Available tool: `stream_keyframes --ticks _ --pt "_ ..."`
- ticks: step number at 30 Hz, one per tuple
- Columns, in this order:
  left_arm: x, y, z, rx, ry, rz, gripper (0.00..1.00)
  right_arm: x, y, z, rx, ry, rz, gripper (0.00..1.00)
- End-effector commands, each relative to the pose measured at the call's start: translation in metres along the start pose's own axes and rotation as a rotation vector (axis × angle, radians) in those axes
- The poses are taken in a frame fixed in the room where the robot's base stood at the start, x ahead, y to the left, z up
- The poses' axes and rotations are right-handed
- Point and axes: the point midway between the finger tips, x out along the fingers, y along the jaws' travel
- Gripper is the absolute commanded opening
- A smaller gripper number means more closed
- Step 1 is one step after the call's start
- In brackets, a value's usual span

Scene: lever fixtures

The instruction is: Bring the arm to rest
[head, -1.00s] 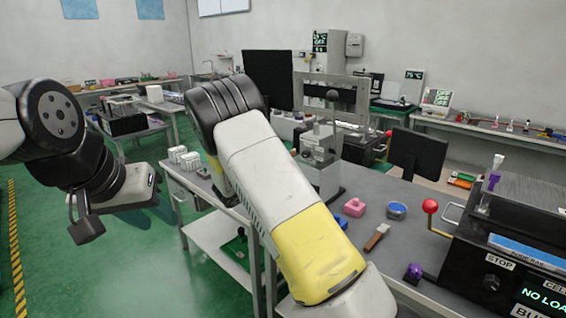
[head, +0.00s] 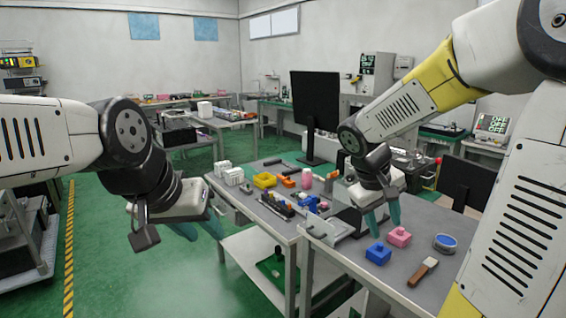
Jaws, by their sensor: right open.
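My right arm comes in from the upper right and bends down over the grey workbench (head: 330,254). My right gripper (head: 383,222) points down with its teal fingers apart. It is empty and hangs above the bench, close to a blue block (head: 378,253) and a pink block (head: 399,237). My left arm comes in from the left. My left gripper (head: 200,229) hangs over the green floor in front of the bench, with its teal fingers apart and nothing between them. My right arm hides the bench's right part.
A wood-handled tool (head: 423,271) and a round blue-topped tin (head: 446,243) lie right of the blocks. A black monitor (head: 316,101) stands behind. The floor (head: 120,270) at left is clear.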

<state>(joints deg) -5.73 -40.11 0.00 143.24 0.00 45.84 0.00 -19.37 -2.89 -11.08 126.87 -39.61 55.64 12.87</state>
Motion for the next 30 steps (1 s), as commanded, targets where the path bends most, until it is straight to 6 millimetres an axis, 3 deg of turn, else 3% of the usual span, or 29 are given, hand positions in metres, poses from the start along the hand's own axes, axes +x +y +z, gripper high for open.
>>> stream_keyframes --ticks 6,13,18,30 --pt "0.0 0.0 0.0 0.0 0.0 0.0 0.36 -0.056 -0.04 0.049 0.184 0.192 -0.265 0.44" --pt "0.0 0.0 0.0 0.0 0.0 0.0 0.36 -0.101 -0.075 0.076 0.315 0.377 -0.432 0.44" --pt "0.0 0.0 0.0 0.0 0.0 0.0 0.36 -0.114 -0.085 0.083 0.353 0.438 -0.475 0.44" --pt "0.0 0.0 0.0 0.0 0.0 0.0 0.36 -0.115 -0.086 0.083 0.356 0.444 -0.481 0.44"
